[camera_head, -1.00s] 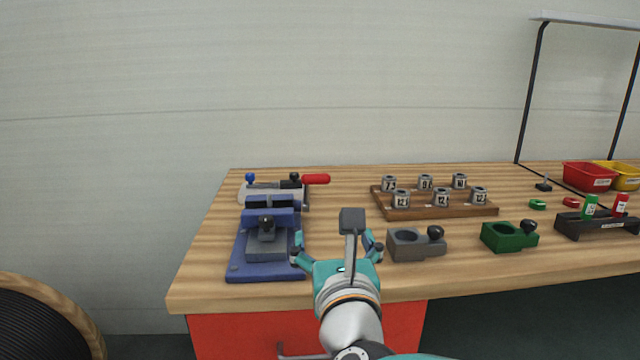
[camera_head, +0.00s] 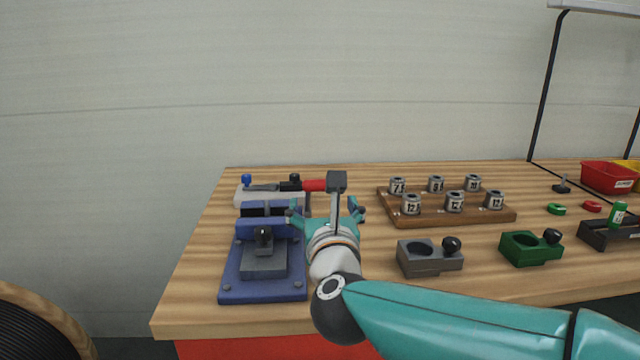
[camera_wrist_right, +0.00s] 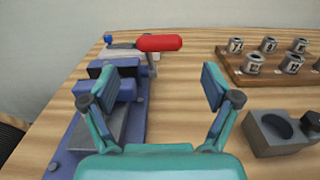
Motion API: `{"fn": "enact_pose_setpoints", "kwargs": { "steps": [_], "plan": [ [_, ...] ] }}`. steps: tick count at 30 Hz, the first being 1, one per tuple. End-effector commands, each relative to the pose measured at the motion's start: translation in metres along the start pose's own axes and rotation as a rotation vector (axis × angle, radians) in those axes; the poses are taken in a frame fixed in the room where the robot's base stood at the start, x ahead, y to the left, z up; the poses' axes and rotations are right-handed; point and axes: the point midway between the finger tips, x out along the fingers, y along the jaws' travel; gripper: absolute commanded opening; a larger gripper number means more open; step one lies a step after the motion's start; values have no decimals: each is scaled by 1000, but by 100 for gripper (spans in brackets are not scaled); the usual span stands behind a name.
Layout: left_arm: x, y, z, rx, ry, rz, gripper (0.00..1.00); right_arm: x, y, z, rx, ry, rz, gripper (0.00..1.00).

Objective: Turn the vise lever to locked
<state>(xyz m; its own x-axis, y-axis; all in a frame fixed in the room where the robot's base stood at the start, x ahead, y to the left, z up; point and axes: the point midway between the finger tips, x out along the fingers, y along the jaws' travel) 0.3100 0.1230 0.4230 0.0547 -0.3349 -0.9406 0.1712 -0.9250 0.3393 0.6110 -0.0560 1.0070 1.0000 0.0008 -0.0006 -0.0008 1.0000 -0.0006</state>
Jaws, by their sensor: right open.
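The blue vise (camera_head: 262,269) stands at the left end of the bench, with a grey block and a black knob (camera_head: 264,234) on it. Just behind it is a pale fixture (camera_head: 245,199) with a lever that has a red handle (camera_head: 314,185). The red handle points right and also shows in the right wrist view (camera_wrist_right: 160,43). My right gripper (camera_head: 326,209) is open and empty, in front of the red handle and right of the vise. In the right wrist view its fingers (camera_wrist_right: 160,92) stand apart, with the handle beyond them. My left gripper is not in view.
A wooden rack (camera_head: 440,212) with several numbered metal collars lies to the right. A grey holder (camera_head: 430,260) and a green holder (camera_head: 531,247) stand at the front. A red bin (camera_head: 607,177) is at far right.

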Motion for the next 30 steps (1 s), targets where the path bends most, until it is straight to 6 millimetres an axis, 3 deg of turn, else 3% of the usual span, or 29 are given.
{"fn": "enact_pose_setpoints", "kwargs": {
  "steps": [6, 12, 26, 30],
  "plan": [
    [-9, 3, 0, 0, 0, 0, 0, 48, -1, 0, 1, 2, -4, 88],
    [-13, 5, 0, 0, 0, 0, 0, 75, -1, 1, 0, 1, -2, 88],
    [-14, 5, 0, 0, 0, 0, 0, 86, -2, 0, 0, 0, -2, 88],
    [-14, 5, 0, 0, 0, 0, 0, 86, -2, 0, 0, 0, -2, 64]
  ]
}}
